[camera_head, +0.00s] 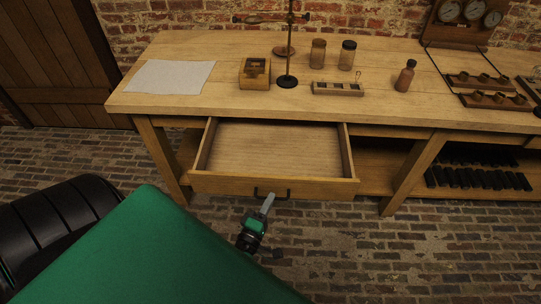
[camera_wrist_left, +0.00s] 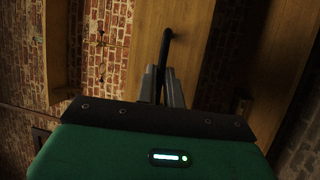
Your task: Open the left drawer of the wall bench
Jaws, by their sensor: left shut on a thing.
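The left drawer (camera_head: 277,184) of the wall bench (camera_head: 230,115) is pulled out and its inside looks empty. A dark bar handle (camera_head: 284,193) is on its front. My left gripper (camera_head: 267,203) is at the handle, shut on it, in front of the drawer. In the left wrist view the two grey fingers (camera_wrist_left: 163,88) are at the dark handle (camera_wrist_left: 169,45) on the wooden drawer front (camera_wrist_left: 146,45). My right gripper is not in view.
On the bench top are a white sheet (camera_head: 170,77), a small wooden box (camera_head: 254,73), a stand (camera_head: 288,82), jars (camera_head: 347,56) and a brown bottle (camera_head: 405,76). A lower shelf (camera_head: 375,180) is under the bench. The brick floor (camera_head: 400,255) in front is clear at right.

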